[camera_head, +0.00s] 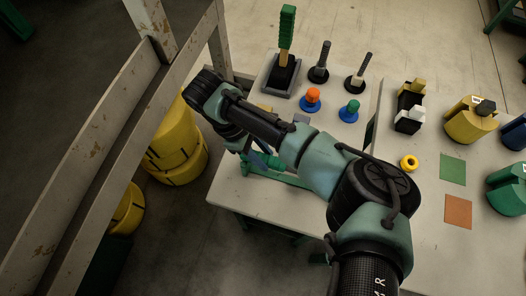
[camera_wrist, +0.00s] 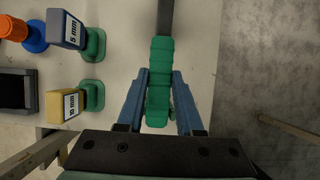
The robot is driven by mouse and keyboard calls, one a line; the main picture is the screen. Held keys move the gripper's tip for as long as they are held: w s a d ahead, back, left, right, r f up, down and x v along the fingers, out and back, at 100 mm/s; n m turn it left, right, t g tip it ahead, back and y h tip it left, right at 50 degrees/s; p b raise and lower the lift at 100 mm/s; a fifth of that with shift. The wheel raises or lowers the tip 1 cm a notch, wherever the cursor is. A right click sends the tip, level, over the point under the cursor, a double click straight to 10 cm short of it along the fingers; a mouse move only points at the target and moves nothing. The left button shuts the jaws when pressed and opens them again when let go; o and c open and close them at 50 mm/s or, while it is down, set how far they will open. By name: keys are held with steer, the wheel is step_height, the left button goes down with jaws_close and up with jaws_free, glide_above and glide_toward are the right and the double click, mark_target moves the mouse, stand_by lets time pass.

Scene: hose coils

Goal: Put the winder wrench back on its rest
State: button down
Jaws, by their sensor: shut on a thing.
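My gripper (camera_wrist: 160,75) is shut on the green ribbed handle (camera_wrist: 159,90) of the winder wrench, with one blue finger on each side. Its dark straight shaft (camera_wrist: 167,18) runs up out of the wrist view. In the head view the green handle (camera_head: 271,161) shows below my forearm, by the table's near left part, and my arm hides much of the rest. I cannot tell whether the wrench touches the table. A green bar (camera_head: 290,180) shows just below the handle; I cannot tell whether it is the rest.
Gauge blocks marked 5 mm (camera_wrist: 68,28) and 8 mm (camera_wrist: 63,106) stand left of my gripper. A dark tray (camera_head: 279,78) holds an upright green-handled tool. Orange (camera_head: 312,96) and green (camera_head: 352,107) knobs stand on the table. A worn white frame (camera_head: 100,130) rises at left.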

steer(key=shift+f, duration=0.15)
steer(key=shift+c, duration=2.4)
jaws_free()
steer(key=shift+r, duration=0.2)
steer(key=shift+r+p, duration=3.35)
steer(key=shift+p, duration=0.35)
steer(key=shift+w+a+r, duration=0.1)
steer(key=shift+a+r, duration=0.15)
steer(key=shift+r, duration=0.15)
steer(key=v, duration=1.2)
steer(key=shift+d, duration=0.15)
